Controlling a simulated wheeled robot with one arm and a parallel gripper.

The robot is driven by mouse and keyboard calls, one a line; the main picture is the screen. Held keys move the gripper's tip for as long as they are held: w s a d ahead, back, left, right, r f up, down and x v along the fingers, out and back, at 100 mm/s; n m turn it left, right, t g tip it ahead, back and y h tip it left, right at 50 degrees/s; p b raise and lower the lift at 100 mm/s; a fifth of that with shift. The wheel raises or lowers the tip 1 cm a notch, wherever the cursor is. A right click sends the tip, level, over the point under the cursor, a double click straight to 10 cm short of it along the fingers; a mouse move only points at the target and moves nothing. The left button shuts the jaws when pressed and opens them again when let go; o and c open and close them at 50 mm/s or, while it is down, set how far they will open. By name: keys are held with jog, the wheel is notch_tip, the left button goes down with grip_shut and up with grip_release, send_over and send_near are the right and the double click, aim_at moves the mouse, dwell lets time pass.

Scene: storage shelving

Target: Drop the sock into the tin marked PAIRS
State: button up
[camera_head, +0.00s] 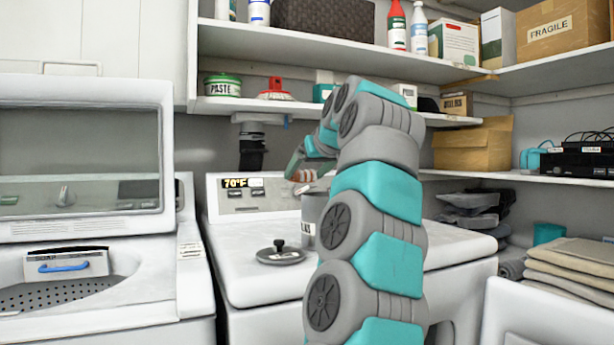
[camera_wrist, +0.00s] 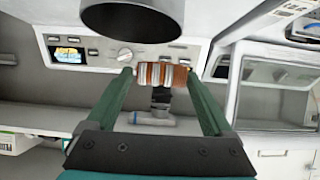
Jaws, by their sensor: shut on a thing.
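My gripper (camera_head: 298,168) is up above the right-hand white machine, partly hidden by my arm in the head view. In the wrist view its two green fingers (camera_wrist: 157,75) are shut on a rolled sock (camera_wrist: 153,75) with brown, white and grey stripes. The sock also shows small in the head view (camera_head: 304,175). A grey metal tin (camera_head: 311,212) stands on the machine, mostly behind my arm; its label is only partly visible. The tin's round rim end (camera_wrist: 130,20) shows at the top of the wrist view, apart from the sock. The sock is outside the tin.
A dark round lid (camera_head: 281,254) with a knob lies on the machine top (camera_head: 245,285), left of the tin. The control panel (camera_head: 255,195) rises behind. Shelves (camera_head: 290,42) with bottles and boxes hang above. Another machine (camera_head: 85,150) with a raised lid is at left.

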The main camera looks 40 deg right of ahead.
jog(key=shift+f+b, duration=0.4)
jog(key=shift+f, duration=0.05)
jog(key=shift+f, duration=0.15)
jog(key=o, duration=1.2)
